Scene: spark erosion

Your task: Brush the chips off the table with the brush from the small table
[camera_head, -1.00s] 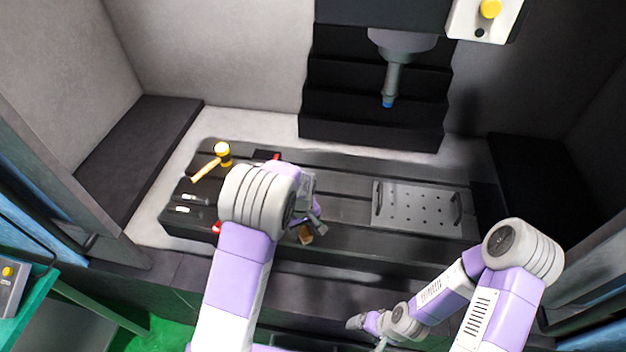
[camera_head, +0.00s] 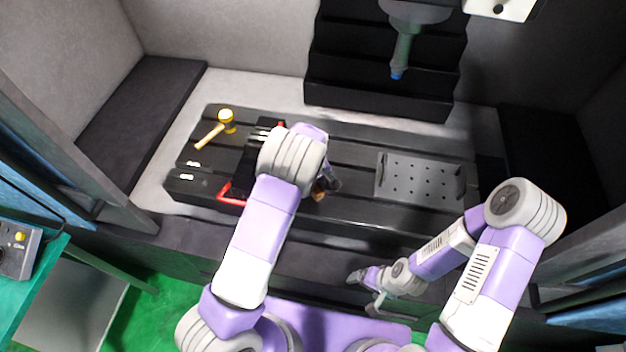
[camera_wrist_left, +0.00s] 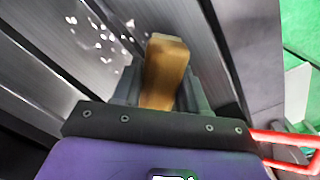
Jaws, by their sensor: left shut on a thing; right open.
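The dark slotted machine table (camera_head: 350,150) lies inside the enclosure. My left gripper (camera_head: 328,186) is over its middle and is shut on the brush (camera_head: 318,193), seen as a small brown piece partly hidden by my arm. In the left wrist view the brush's wooden end (camera_wrist_left: 166,58) stands out between the fingers (camera_wrist_left: 160,95); its bristles cannot be made out. Small bright chips (camera_wrist_left: 100,32) lie scattered on the slotted table there, beside the brush. My right gripper (camera_head: 365,290) is open and empty, low in front of the table's front side.
A red-edged item (camera_head: 232,193) is partly behind my left arm. A grey perforated plate (camera_head: 420,178) sits on the right. The blue-tipped spindle (camera_head: 402,55) hangs above the back.

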